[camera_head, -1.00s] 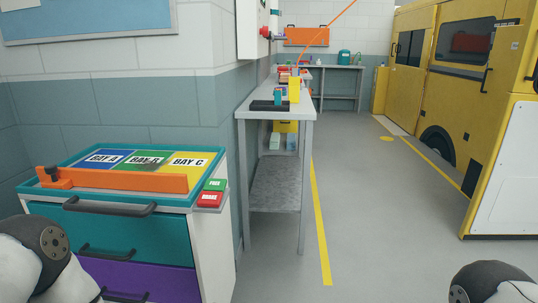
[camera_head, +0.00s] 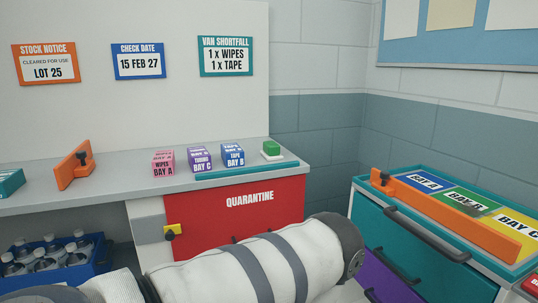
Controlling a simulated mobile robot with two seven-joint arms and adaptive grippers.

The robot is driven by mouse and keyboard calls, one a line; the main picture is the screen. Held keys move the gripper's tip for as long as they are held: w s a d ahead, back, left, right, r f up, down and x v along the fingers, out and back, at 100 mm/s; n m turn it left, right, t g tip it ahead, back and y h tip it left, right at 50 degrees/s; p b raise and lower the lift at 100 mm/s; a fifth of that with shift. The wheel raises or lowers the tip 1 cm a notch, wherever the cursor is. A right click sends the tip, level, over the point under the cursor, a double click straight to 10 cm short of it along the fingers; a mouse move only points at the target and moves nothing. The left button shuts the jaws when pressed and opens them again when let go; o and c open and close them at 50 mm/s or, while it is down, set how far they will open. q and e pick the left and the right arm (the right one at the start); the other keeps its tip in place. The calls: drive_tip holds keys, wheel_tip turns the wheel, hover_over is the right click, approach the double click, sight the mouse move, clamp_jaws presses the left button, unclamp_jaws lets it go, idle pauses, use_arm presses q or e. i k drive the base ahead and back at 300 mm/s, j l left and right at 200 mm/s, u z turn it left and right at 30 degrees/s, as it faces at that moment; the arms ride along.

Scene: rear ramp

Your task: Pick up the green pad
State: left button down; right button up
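A small green pad (camera_head: 271,147) sits on a white base near the right end of the grey counter (camera_head: 60,192), by the wall. It is apart from the blue tape box (camera_head: 233,155) to its left. A large white arm link of mine crosses the lower middle of the view, below the counter. Neither of my grippers is in view.
A purple tubing box (camera_head: 200,159), a pink wipes box (camera_head: 163,163) and an orange bracket (camera_head: 75,168) stand along the counter. Below are a red quarantine drawer (camera_head: 262,219) and a blue crate of bottles (camera_head: 60,277). A teal cabinet (camera_head: 400,250) with bay panels stands at right.

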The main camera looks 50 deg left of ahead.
sight(271, 151)
drive_tip(key=u, duration=1.65)
